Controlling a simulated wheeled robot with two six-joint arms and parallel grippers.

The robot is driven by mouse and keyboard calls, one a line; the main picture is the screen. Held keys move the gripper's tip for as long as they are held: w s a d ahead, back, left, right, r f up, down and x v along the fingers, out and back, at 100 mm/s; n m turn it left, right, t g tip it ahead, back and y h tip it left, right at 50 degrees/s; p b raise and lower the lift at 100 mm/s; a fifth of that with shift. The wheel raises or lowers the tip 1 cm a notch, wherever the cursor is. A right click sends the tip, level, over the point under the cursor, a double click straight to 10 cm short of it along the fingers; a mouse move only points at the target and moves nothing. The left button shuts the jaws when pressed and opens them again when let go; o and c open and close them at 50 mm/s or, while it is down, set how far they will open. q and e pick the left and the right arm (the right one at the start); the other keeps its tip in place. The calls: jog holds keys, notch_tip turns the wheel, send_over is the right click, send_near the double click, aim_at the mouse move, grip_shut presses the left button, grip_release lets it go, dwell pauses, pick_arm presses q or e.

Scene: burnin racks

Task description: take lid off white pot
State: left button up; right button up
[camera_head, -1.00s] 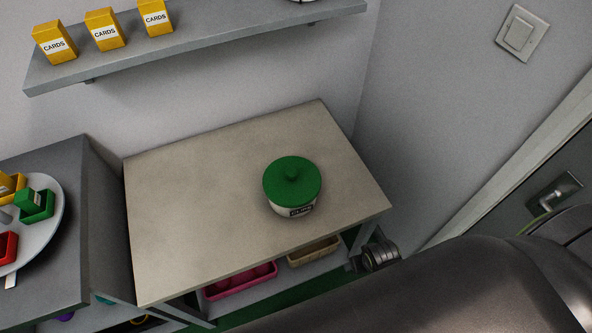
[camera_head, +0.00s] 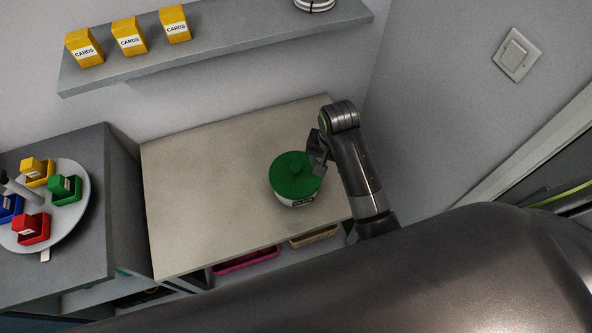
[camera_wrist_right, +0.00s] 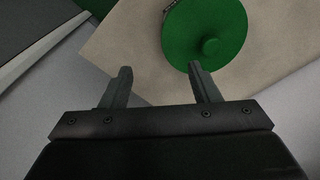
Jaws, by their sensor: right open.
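The white pot (camera_head: 303,203) stands upright on the beige tabletop, with a dark label on its side. Its green lid (camera_head: 291,181) with a round knob sits on top and hides most of the pot. In the right wrist view the lid (camera_wrist_right: 190,28) and its knob lie beyond the fingertips, nearer the right finger. My right gripper (camera_wrist_right: 160,68) is open with nothing between its fingers. In the head view this right gripper (camera_head: 319,156) is beside the lid's upper right edge; I cannot tell if it touches. My left gripper is not in view.
A shelf (camera_head: 225,38) above holds yellow card boxes (camera_head: 129,37). A dark cabinet (camera_head: 95,160) at left carries a round tray (camera_head: 76,221) with coloured bins. The table's left part (camera_head: 195,190) is clear. Pink (camera_head: 245,262) and tan bins are below.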

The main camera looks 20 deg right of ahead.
jog(key=w+a+r+m+g, duration=0.1)
jog(key=w+a+r+m, duration=0.1)
jog(key=w+a+r, duration=0.4)
jog(key=b, duration=0.5)
send_near(296, 166)
jog(key=f, duration=0.2)
jog(key=f+p, duration=0.1)
jog(key=f, duration=0.1)
jog(key=shift+s+f, duration=0.2)
jog(key=shift+f, duration=0.6)
jog(key=shift+f+p, duration=0.5)
jog(key=shift+f, duration=0.1)
jog(key=shift+w+f+p, duration=0.15)
jog(key=shift+f+p, duration=0.2)
jog(key=shift+f, duration=1.65)
jog(key=shift+c, duration=0.4)
jog(key=c, duration=1)
